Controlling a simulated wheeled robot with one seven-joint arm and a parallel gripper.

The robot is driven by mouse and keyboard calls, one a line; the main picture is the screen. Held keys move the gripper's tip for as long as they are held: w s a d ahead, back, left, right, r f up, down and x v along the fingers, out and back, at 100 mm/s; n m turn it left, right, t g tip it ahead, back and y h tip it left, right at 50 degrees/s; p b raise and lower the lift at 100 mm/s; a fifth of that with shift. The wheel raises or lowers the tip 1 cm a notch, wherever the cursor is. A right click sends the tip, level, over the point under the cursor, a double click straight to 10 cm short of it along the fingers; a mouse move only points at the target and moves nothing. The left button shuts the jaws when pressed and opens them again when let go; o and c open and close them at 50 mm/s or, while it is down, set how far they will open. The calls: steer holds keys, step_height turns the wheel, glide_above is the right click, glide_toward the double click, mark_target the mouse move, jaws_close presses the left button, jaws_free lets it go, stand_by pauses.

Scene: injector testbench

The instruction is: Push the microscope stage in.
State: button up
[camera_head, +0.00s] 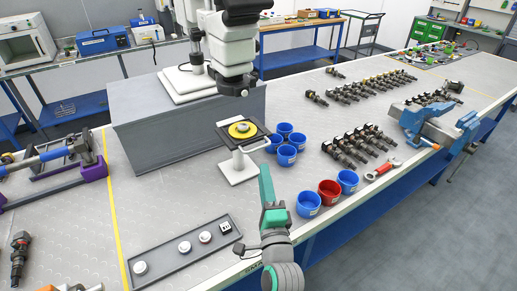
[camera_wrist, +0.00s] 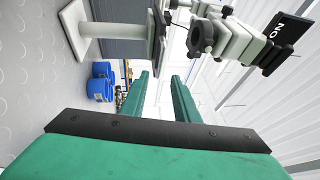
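The microscope (camera_head: 232,42) stands on a grey block (camera_head: 165,130) at the back of the bench. Its stage (camera_head: 258,140) is a dark square plate bearing a yellow ring with a pale centre, on a white stand in front of the block. The stage sits forward of the microscope head. In the wrist view, turned sideways, the stage (camera_wrist: 157,35) is seen edge-on at the top, with the microscope (camera_wrist: 228,38) to its right. My gripper (camera_head: 266,172) is in front of the stage, apart from it. In the wrist view its green fingers (camera_wrist: 161,82) are apart with nothing between them.
Several blue cups (camera_head: 308,204) and a red cup (camera_head: 329,192) stand right of my gripper. A grey tray (camera_head: 165,262) with small round parts lies front left. Injectors (camera_head: 360,145) and a blue vise (camera_head: 430,125) are farther right. Bare bench lies left of the stand.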

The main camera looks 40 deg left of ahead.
mark_target(258, 148)
steer(key=x, duration=1.1)
steer(key=shift+s+r, duration=0.1)
jaws_close()
